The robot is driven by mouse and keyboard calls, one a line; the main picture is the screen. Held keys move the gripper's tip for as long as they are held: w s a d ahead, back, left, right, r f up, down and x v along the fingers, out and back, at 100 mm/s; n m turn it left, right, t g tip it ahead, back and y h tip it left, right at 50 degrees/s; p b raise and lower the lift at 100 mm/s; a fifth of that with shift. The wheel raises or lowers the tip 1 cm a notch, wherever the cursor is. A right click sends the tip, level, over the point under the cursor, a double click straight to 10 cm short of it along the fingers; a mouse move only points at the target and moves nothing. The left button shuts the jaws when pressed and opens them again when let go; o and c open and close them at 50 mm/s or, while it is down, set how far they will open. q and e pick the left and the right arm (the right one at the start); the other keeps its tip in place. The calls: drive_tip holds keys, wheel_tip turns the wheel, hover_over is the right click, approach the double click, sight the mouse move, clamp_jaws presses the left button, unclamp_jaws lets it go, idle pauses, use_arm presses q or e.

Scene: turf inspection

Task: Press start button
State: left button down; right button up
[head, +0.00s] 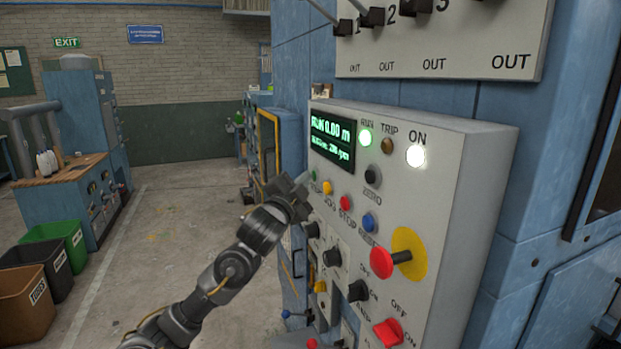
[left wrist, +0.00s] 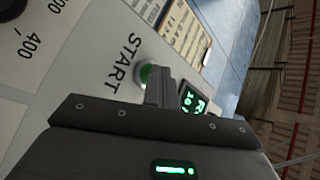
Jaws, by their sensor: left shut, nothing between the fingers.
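The green start button (left wrist: 146,72) shows beside the word START in the left wrist view, partly covered by my finger. In the head view the small green button (head: 314,175) is at the left end of the button row on the grey control panel (head: 440,190). My left gripper (head: 298,192) is shut and empty, with its tip right at the button; its fingers also show in the left wrist view (left wrist: 160,92). I cannot tell whether the tip touches the button. The display (head: 331,139) reads RUN 0.00 m, and the green RUN lamp (head: 366,137) is lit.
Yellow (head: 327,187), red (head: 345,203) and blue (head: 369,222) buttons sit close to the right of the start button. A red mushroom knob (head: 382,262) sticks out lower right. Switch levers (head: 372,16) jut out above. Open floor (head: 165,240) lies to the left.

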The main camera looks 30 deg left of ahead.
use_arm(q)
drive_tip(key=shift+s+a, duration=0.1)
drive_tip(key=shift+s, duration=0.05)
drive_tip(key=shift+s+a+p, duration=0.3)
drive_tip(key=shift+s+a, duration=0.05)
drive_tip(key=shift+s, duration=0.25)
drive_tip(key=shift+s+a+p, duration=0.35)
drive_tip(key=shift+s+a, duration=0.4)
drive_tip(key=shift+s, duration=0.3)
drive_tip(key=shift+s+a+p, duration=0.35)
drive_tip(key=shift+s+a, duration=0.35)
drive_tip(key=shift+s, duration=0.3)
